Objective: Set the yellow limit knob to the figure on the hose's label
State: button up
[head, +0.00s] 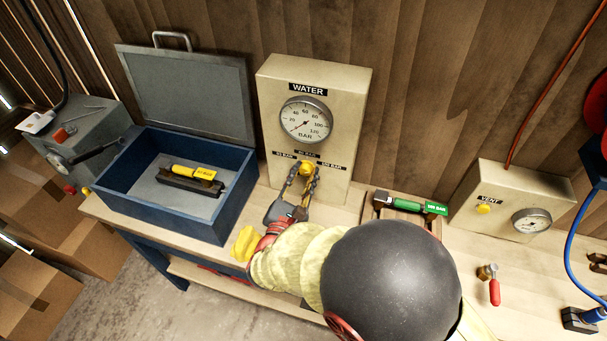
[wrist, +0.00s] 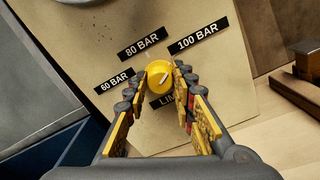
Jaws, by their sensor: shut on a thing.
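The yellow limit knob (head: 306,167) is on the beige WATER panel (head: 350,100), below its round gauge (head: 306,121). In the wrist view the knob (wrist: 157,80) sits among plates reading 60 BAR (wrist: 115,81), 80 BAR (wrist: 142,42) and 100 BAR (wrist: 198,36). Its short white mark slants to the upper right, roughly towards 100 BAR. My gripper (wrist: 160,86) is shut on the knob, one finger at each side; it also shows in the head view (head: 305,178). A yellow-labelled piece (head: 193,171) lies in the blue box; its figure is too small to read surely.
A green-labelled piece (head: 410,203), apparently reading 100 BAR, lies on a wooden rack right of the panel. The open blue box (head: 217,221) stands left. A VENT box (head: 520,190), a red-handled valve (head: 494,289) and a blue hose (head: 568,240) are at the right.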

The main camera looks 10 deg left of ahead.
grip_shut()
jog(key=shift+n+p, duration=0.3)
jog(key=shift+p, duration=0.05)
jog(key=n+p, duration=0.4)
jog(key=p, duration=0.1)
jog(key=shift+r+n, duration=0.15)
jog(key=shift+n, duration=0.15)
jog(key=n+p, duration=0.3)
jog(key=shift+n+p, duration=0.3)
jog(key=n+p, duration=0.3)
jog(key=shift+a+n, duration=0.1)
jog(key=shift+n, duration=0.2)
jog(key=n+p, duration=0.5)
jog(key=n, duration=0.1)
jog(key=shift+p, duration=0.3)
jog(key=n+p, duration=0.1)
jog(key=n, duration=0.1)
jog(key=n+p, duration=0.2)
jog(key=n, duration=0.1)
jog(key=shift+f+n, duration=0.2)
jog(key=shift+n, duration=0.1)
jog(key=shift+a, duration=0.1)
